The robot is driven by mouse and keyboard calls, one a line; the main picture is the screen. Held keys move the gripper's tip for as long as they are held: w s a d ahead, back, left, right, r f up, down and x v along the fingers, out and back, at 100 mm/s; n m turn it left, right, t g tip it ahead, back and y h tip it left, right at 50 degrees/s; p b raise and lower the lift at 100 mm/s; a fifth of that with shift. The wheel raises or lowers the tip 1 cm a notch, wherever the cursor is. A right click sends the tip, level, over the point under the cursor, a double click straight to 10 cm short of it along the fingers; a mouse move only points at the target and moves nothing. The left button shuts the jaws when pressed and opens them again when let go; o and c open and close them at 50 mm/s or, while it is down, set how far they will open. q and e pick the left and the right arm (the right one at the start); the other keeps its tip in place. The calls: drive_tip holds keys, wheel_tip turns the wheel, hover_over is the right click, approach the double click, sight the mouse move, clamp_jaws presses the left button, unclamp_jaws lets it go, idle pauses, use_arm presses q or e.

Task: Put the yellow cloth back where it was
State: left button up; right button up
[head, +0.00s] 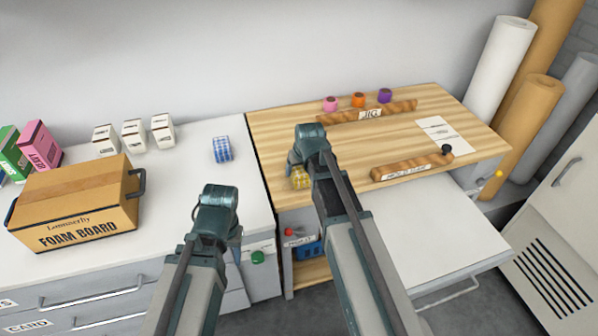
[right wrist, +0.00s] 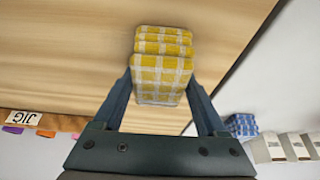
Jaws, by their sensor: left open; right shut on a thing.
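The yellow checked cloth (head: 300,179), a folded block with white lines, is at the front left corner of the wooden worktop (head: 285,130). My right gripper (head: 298,168) is shut on it; its fingers are mostly hidden in the head view. In the right wrist view the cloth (right wrist: 160,75) sits between the two fingers (right wrist: 160,95), over or on the wood near its edge. I cannot tell if it touches the wood. My left gripper (head: 214,230) is open and empty in front of the white counter, its fingertips mostly hidden.
A blue checked cloth (head: 222,149) lies on the white counter (head: 185,190), with several white boxes (head: 134,136) and a foam board box (head: 75,205) to its left. The worktop carries a wooden JIG rail (head: 340,114), a second labelled rail (head: 400,169) and a paper sheet (head: 452,136).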

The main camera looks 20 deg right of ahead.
drive_tip(key=shift+f, duration=0.2)
drive_tip(key=o, duration=1.1)
drive_tip(key=shift+r, duration=0.15)
drive_tip(key=p+v, duration=1.1)
drive_tip(key=v, duration=0.1)
drive_tip(key=s+a+n+g, duration=0.1)
drive_tip(key=s+a, duration=0.3)
drive_tip(key=s, duration=0.2)
drive_tip(key=s+a+f+n+g+h, duration=0.1)
drive_tip(key=s+a+g, duration=0.1)
drive_tip(key=s+a, duration=0.3)
drive_tip(key=s+a+n+g, duration=0.1)
drive_tip(key=s+a, duration=0.3)
drive_tip(key=s, duration=0.4)
drive_tip(key=shift+s+a+f+g+h, duration=0.2)
drive_tip(key=shift+s+a+g+h, duration=0.1)
drive_tip(key=shift+g, duration=0.2)
drive_tip(key=shift+w, duration=0.1)
